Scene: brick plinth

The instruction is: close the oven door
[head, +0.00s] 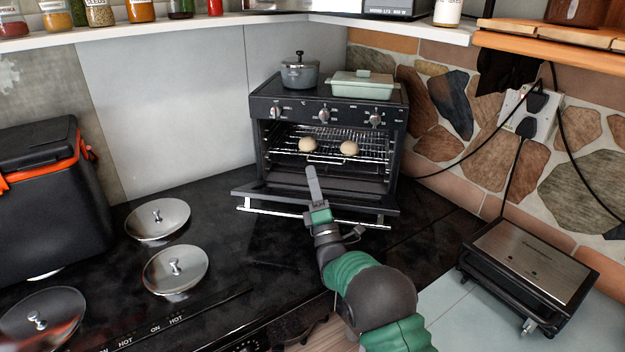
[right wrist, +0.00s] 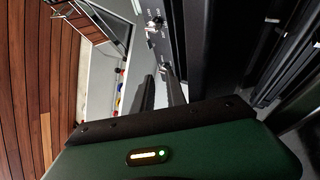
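The black toaster oven (head: 262,135) stands in the corner of the dark counter. Its door (head: 265,194) is hinged down and lies open in front, with a silver handle bar (head: 270,211) along its front edge. Two round buns (head: 308,145) sit on the wire rack inside. My right gripper (head: 310,172) is in front of the oven opening and appears above the open door, hiding part of the door and handle. In the right wrist view its two fingers (right wrist: 160,88) show a narrow gap with nothing between them. My left gripper is not in view.
A grey pot (head: 300,73) and a green dish (head: 362,86) stand on the oven. Several metal lids (head: 175,270) lie on the counter at left, near a black cooler (head: 55,205). A contact grill (head: 528,268) stands at right, with cables hanging behind it.

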